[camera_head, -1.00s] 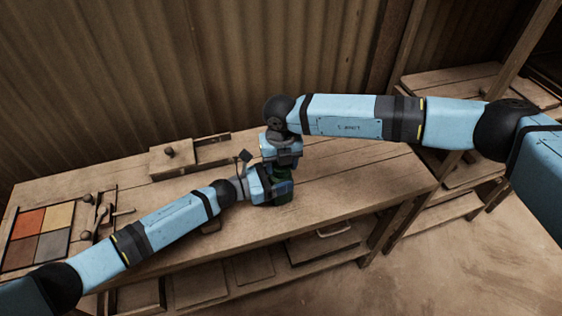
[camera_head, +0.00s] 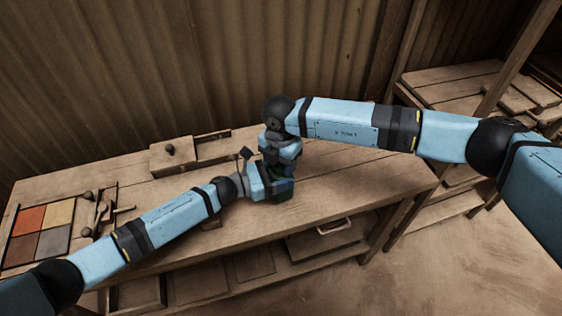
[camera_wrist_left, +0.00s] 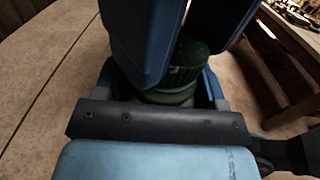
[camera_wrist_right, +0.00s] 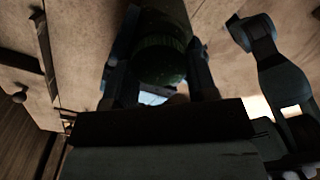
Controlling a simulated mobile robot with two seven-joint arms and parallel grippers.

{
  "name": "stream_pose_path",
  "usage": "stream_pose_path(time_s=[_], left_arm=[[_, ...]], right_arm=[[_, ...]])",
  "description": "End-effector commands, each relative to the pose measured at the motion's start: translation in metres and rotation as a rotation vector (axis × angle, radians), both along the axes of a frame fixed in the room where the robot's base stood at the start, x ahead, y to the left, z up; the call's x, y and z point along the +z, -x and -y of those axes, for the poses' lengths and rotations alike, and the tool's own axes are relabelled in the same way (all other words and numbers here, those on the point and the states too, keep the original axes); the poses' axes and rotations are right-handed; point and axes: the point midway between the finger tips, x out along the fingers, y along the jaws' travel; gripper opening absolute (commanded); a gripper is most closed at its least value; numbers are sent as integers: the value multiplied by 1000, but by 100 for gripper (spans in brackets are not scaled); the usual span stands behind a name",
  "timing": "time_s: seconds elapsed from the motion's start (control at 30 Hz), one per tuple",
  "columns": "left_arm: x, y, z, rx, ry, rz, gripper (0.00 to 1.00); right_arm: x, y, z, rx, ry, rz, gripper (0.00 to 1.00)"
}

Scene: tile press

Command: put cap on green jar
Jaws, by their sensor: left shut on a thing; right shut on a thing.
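The green jar (camera_head: 284,194) stands on the workbench near its right part, mostly hidden by my grippers. My left gripper (camera_head: 277,187) comes in from the left and is shut around the jar. My right gripper (camera_head: 279,164) points down from above and is shut on the dark green ribbed cap (camera_wrist_left: 189,62). In the left wrist view the cap is right at the jar's top, with the jar (camera_wrist_left: 168,97) below it. The right wrist view shows the cap (camera_wrist_right: 160,68) between the right fingers. I cannot tell how tightly the cap sits.
A wooden box with a knobbed lid (camera_head: 171,158) stands at the back of the workbench (camera_head: 360,180). A tray of coloured tiles (camera_head: 40,232) and small tools (camera_head: 102,212) lie at the left. The bench right of the jar is clear. A shelf (camera_head: 450,80) stands at right.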

Motion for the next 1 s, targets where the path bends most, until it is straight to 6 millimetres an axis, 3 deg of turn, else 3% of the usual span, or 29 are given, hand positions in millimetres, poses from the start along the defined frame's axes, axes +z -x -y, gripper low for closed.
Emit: stream_pose_path(time_s=[0.2, 0.53, 0.73, 1.0], left_arm=[[0, 0, 0, 1, -1, 0, 0], [-1, 0, 0, 1, -1, 0, 0], [-1, 1, 1, -1, -1, -1, 0], [-1, 2, 2, -2, -1, -3, 0]], right_arm=[[0, -1, -2, -502, -1, -1, 31], [-1, -2, -6, -1136, -3, -4, 31], [3, -2, -16, -1355, -22, -7, 32], [6, -6, -14, -1637, -31, -6, 32]])
